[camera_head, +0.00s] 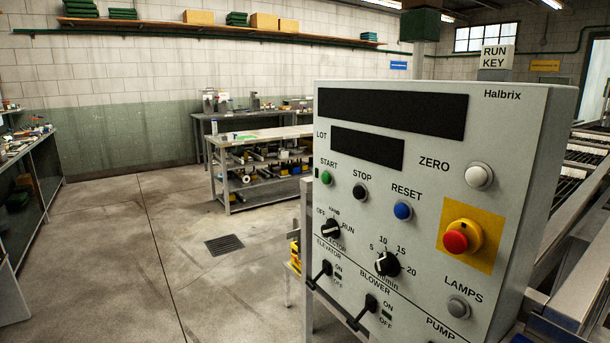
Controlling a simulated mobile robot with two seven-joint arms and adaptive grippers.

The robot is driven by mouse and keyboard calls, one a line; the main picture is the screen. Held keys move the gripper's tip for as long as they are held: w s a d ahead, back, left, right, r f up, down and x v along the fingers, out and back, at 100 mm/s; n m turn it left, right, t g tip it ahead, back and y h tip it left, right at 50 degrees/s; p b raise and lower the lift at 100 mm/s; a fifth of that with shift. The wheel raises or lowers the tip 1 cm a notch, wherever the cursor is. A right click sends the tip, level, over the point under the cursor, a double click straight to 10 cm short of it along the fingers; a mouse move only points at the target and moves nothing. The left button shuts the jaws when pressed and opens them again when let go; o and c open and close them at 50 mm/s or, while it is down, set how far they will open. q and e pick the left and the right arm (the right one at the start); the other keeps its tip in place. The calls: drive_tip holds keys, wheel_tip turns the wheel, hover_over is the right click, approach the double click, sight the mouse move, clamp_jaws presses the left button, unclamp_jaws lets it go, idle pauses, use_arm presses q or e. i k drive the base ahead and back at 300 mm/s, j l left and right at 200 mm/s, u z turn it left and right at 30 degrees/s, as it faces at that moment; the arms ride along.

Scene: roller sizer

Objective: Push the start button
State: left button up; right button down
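The start button is a round green button (326,177) under the label START, at the upper left of the grey Halbrix control panel (440,160). To its right are the black STOP button (360,191) and the blue RESET button (403,210). Nothing covers the start button. Neither of my grippers shows in the head view.
The panel also has a white ZERO button (479,176), a red emergency knob (461,238) on yellow, rotary selectors (387,264) and toggle levers (319,275). A workbench (258,135) stands behind. Open concrete floor (150,270) lies left of the panel.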

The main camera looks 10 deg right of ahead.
sight(325, 177)
drive_tip(key=i+j, duration=0.4)
drive_tip(key=j, duration=0.15)
drive_tip(key=i+j+z, duration=0.1)
drive_tip(key=i+j, duration=0.35)
drive_tip(key=j, duration=0.1)
